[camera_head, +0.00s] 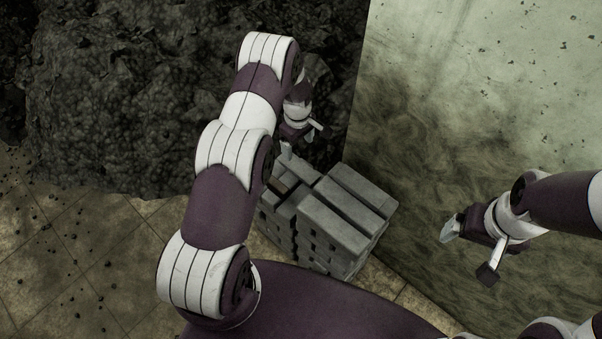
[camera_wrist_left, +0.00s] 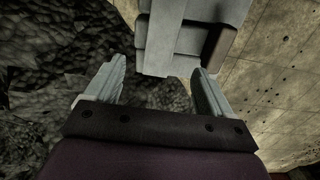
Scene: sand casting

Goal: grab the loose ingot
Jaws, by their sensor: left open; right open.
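A stack of grey metal ingots (camera_head: 343,213) stands below the middle of the head view; I cannot tell for sure which ingot is loose. Part of the stack shows at the top of the left wrist view (camera_wrist_left: 172,47), with a small dark brown piece (camera_wrist_left: 218,48) at its right side. My left gripper (camera_head: 304,140) is open and empty, just beyond the far left corner of the stack. In the left wrist view its fingers (camera_wrist_left: 158,68) are apart, with the stack's edge beyond the right fingertip. My right gripper (camera_head: 468,254) is open and empty, right of the stack and apart from it.
A heap of dark rough material (camera_head: 120,95) fills the back left, behind my left gripper. A pale, stained slab or wall (camera_head: 480,90) lies behind and right of the stack. The tiled floor (camera_head: 75,255) at the left has scattered dark crumbs. My left arm hides part of the scene.

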